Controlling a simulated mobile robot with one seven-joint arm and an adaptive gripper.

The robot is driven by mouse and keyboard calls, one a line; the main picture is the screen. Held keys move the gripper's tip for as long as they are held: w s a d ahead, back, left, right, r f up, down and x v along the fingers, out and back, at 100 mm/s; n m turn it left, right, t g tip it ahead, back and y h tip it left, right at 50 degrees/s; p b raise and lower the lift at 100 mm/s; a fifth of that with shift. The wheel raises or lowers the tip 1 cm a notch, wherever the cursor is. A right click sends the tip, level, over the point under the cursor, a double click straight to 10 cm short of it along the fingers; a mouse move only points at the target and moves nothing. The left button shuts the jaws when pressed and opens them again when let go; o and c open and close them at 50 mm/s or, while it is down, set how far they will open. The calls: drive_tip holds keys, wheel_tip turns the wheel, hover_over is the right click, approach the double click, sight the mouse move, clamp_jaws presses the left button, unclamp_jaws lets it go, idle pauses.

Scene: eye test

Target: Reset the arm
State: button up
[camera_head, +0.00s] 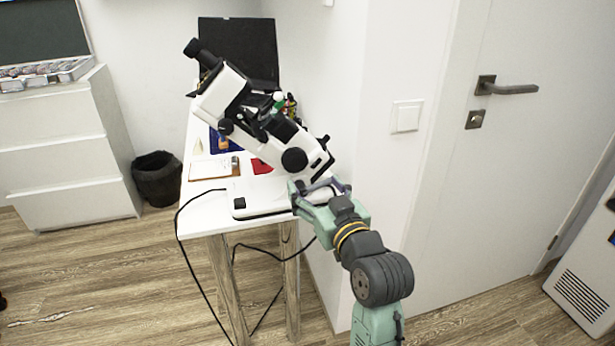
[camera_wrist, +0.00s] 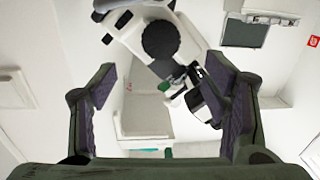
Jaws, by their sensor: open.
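My gripper (camera_head: 318,190) is at the front right corner of the white table, close to the microscope's lower arm. In the wrist view my gripper (camera_wrist: 165,92) has its two dark pads wide apart, with nothing held between them. A white and black microscope (camera_head: 262,132) stands tilted on the table. It also fills the upper middle of the wrist view (camera_wrist: 140,42), beyond the fingers. Whether a finger touches the microscope cannot be told.
The white table (camera_head: 200,215) holds a clipboard (camera_head: 212,168) and a dark screen (camera_head: 245,50). A black cable (camera_head: 190,280) hangs in front. A wall and door (camera_head: 470,180) stand close on the right. A bin (camera_head: 158,180) and drawers (camera_head: 65,150) are left. Floor at front left is mostly clear.

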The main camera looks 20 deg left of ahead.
drive_tip(key=shift+s+d, duration=0.4)
drive_tip(key=shift+s, duration=0.1)
